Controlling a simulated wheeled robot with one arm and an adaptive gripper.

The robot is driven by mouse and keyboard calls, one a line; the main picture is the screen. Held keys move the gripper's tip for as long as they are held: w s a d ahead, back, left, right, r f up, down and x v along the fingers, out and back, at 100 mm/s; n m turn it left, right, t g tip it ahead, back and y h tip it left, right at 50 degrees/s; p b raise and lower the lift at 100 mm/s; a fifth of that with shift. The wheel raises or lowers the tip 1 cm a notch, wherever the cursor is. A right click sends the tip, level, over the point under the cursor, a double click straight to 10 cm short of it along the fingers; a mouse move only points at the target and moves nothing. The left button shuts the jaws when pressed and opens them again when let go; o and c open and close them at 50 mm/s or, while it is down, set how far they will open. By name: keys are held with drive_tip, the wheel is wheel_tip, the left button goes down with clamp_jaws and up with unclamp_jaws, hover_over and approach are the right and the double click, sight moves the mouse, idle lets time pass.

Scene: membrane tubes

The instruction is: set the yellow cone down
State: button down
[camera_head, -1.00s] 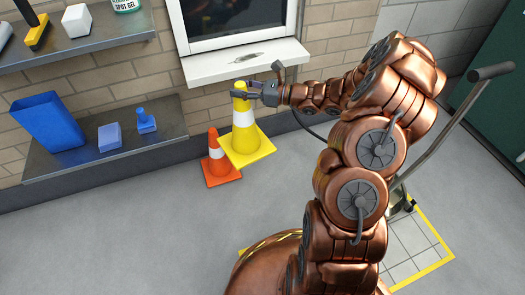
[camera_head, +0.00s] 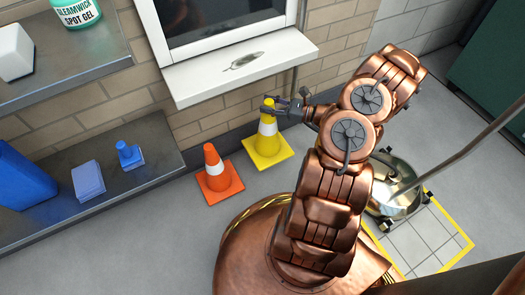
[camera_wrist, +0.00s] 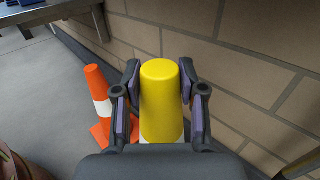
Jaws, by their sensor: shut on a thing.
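The yellow cone (camera_head: 268,146) has a white band and a square yellow base. In the head view it is upright near the foot of the brick wall, just right of the orange cone. Its base looks level and at or very near the floor; I cannot tell for sure that it touches. My gripper (camera_head: 268,108) is shut on the cone's top. In the wrist view the yellow cone (camera_wrist: 160,95) stands between the two fingers of my gripper (camera_wrist: 160,84), and its base is hidden below.
The orange cone (camera_head: 217,172) stands on the floor to the left; it also shows in the wrist view (camera_wrist: 100,103). A window sill (camera_head: 240,66) juts out above. A metal shelf (camera_head: 100,220) with blue items is at left. A steel bucket (camera_head: 400,180) stands at right.

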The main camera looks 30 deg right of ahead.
sight(269, 123)
wheel_tip(269, 123, down, 10)
drive_tip(key=b, duration=0.4)
drive_tip(key=shift+f, duration=0.15)
drive_tip(key=c, duration=0.7)
unclamp_jaws()
drive_tip(key=shift+o, duration=0.2)
drive_tip(key=p+v, duration=0.4)
drive_tip(key=v, duration=0.8)
drive_tip(key=shift+p, duration=0.4)
